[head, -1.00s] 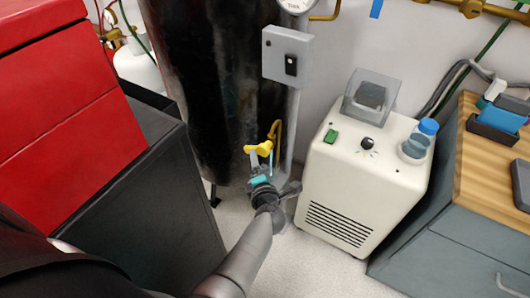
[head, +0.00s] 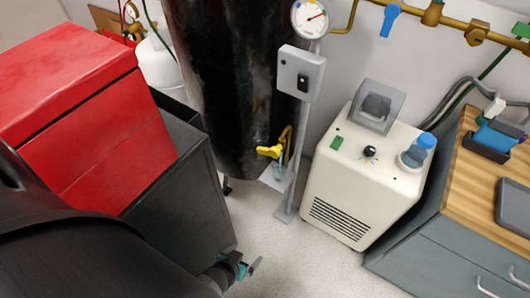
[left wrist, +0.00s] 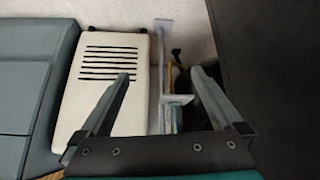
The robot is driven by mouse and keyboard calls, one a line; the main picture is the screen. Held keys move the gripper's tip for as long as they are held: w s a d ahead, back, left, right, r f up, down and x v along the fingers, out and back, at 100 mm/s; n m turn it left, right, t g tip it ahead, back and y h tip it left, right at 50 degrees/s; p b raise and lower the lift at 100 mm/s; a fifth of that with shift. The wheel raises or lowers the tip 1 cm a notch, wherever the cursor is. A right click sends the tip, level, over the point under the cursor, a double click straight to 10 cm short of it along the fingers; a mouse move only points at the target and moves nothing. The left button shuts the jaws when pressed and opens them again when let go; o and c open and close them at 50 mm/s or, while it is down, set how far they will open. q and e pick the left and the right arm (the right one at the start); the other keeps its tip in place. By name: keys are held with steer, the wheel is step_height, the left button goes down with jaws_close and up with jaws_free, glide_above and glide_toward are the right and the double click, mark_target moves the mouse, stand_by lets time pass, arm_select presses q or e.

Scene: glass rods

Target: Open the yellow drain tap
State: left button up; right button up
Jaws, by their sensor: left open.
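The yellow drain tap (head: 268,152) is low on the front of the tall black tank (head: 235,85), at the end of a brass pipe. Its handle points left in the head view. A pale bluish piece shows just below it; I cannot tell what it is. My left gripper (head: 247,267) is well below the tap in the picture, apart from it and empty. In the left wrist view its two fingers (left wrist: 161,75) are spread, with a grey post and a yellowish pipe beyond them. My right gripper is not in view.
A grey post with a switch box (head: 301,72) stands right of the tap. A cream machine (head: 368,180) stands further right, beside a wood-topped cabinet (head: 460,180). A red and dark cabinet (head: 95,110) is on the left. Bare floor (head: 290,250) lies between.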

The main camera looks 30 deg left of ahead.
arm_select(q)
steer(key=w+a+n+t+b, duration=0.1)
steer(key=w+t+b, duration=0.25)
steer(key=w, duration=0.35)
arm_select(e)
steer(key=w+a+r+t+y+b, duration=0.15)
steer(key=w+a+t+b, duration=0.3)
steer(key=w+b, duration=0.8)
arm_select(q)
steer(key=n+t+y+b, duration=0.2)
steer(key=n+t+b, duration=0.3)
steer(key=t+b, duration=0.45)
glide_toward(264, 152)
steer(key=shift+t, duration=0.7)
steer(key=x, duration=0.2)
steer(key=b+x, duration=0.1)
steer(key=x, duration=0.2)
steer(key=f+x, duration=0.1)
steer(key=x, duration=0.2)
steer(key=shift+w, duration=0.3)
steer(key=shift+b+x, duration=0.55)
steer(key=shift+x, duration=0.8)
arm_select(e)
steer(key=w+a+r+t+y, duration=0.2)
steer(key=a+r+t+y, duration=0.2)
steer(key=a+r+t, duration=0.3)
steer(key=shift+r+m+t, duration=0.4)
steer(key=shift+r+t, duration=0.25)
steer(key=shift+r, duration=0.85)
